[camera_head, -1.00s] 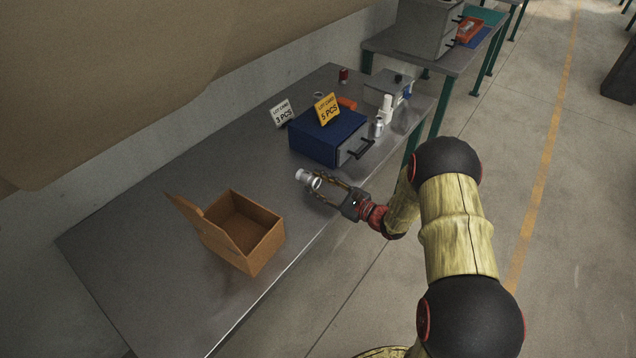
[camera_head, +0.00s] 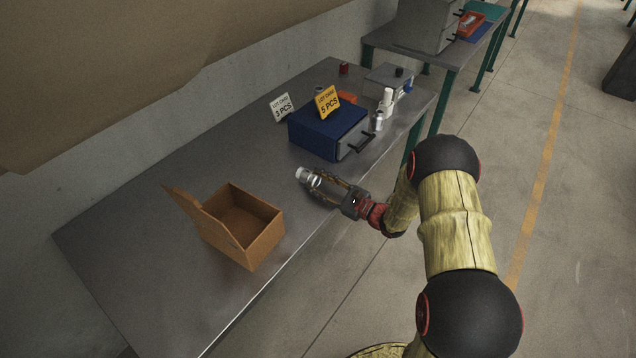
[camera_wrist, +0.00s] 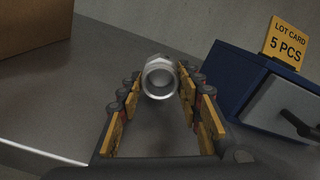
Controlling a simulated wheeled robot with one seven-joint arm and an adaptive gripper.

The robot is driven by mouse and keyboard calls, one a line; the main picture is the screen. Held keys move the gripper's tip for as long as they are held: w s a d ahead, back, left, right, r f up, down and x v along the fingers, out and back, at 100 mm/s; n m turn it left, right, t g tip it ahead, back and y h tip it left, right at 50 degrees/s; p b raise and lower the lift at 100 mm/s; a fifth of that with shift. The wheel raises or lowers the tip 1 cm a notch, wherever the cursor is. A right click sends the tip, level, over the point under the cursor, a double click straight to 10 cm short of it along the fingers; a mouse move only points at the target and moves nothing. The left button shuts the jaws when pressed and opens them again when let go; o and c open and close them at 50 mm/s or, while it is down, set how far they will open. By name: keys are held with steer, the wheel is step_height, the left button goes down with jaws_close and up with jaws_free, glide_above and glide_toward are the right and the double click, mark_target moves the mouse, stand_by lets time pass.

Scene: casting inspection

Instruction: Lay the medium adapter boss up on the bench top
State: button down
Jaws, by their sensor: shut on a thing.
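A silver, hollow adapter boss (camera_head: 303,174) is at the tips of my gripper over the middle of the bench top (camera_head: 150,240), near its front edge. In the wrist view the boss (camera_wrist: 160,78) shows its round open end towards me, with one finger on each side. My gripper (camera_head: 318,182) is shut on it, and the fingers also show in the wrist view (camera_wrist: 160,100). The boss seems to lie on its side. I cannot tell whether it touches the bench top.
An open cardboard box (camera_head: 262,247) stands to the left on the bench. A blue drawer cabinet (camera_head: 318,138) with a yellow 5 PCS card (camera_head: 327,103) stands behind right. Silver and white parts (camera_head: 378,121) stand beside it. Clear bench lies between box and cabinet.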

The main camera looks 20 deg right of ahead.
steer(key=shift+f+b, duration=0.4)
steer(key=shift+f, duration=0.1)
steer(key=c, duration=1.3)
jaws_free()
steer(key=shift+o, duration=0.7)
steer(key=shift+f, duration=0.1)
steer(key=shift+s+f, duration=0.1)
steer(key=v, duration=1.2)
steer(key=shift+d+r, duration=0.1)
steer(key=shift+r, duration=0.1)
